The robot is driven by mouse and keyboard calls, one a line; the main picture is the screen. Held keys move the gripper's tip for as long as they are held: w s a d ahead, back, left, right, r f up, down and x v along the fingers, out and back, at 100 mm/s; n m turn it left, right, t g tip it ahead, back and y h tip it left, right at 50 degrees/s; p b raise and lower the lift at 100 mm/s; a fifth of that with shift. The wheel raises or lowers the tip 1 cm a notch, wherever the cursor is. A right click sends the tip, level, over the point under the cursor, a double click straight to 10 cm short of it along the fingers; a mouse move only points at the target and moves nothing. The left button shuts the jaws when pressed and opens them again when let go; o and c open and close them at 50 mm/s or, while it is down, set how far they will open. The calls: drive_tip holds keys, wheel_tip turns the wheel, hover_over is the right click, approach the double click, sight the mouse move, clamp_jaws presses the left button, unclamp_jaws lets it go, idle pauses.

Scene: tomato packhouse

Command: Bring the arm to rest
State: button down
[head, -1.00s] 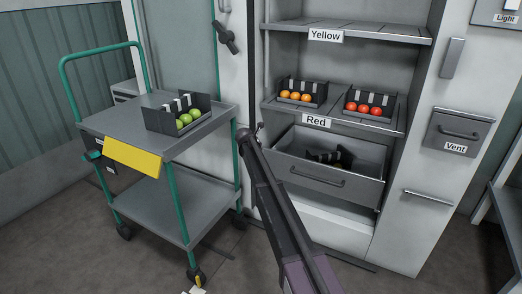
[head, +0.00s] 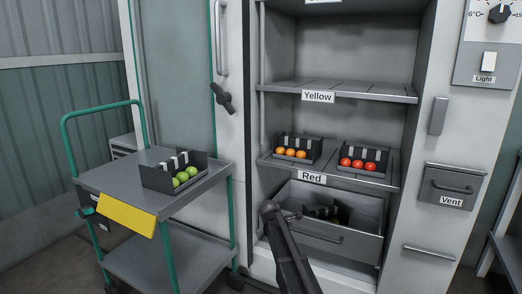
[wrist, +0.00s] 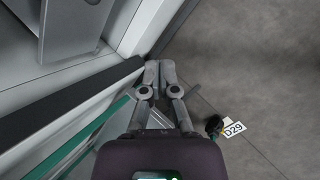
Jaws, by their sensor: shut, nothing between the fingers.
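My gripper (wrist: 160,72) shows in the wrist view with its two fingers together and nothing between them. It hangs over the grey floor, beside a pale cabinet edge and a green bar. In the head view part of my dark arm stands at the bottom centre, in front of the open drawer (head: 318,234); I cannot make out the fingers there.
A cart (head: 105,182) with a crate of green tomatoes (head: 186,176) stands at left. The cabinet shelf (head: 378,180) holds crates of orange tomatoes (head: 291,154) and red tomatoes (head: 358,164). A dark item lies in the open drawer. Open floor (wrist: 260,60) shows at right in the wrist view.

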drive_tip(key=s+d+m+g+y+p, duration=0.15)
drive_tip(key=s+d+m, duration=0.25)
drive_tip(key=s+m, duration=1)
drive_tip(key=s+d+m+g+y+p, duration=0.1)
drive_tip(key=s+d+m+g+y, duration=0.3)
drive_tip(key=s, duration=1.7)
wheel_tip(320, 180, up, 38)
drive_tip(key=m+h+p, duration=0.1)
drive_tip(key=h+p, duration=0.1)
drive_tip(key=p, duration=3.6)
drive_tip(key=shift+s+d+m, duration=0.3)
drive_tip(key=shift+s+m, duration=0.1)
drive_tip(key=shift+s+t, duration=0.15)
drive_tip(key=shift+t, duration=0.1)
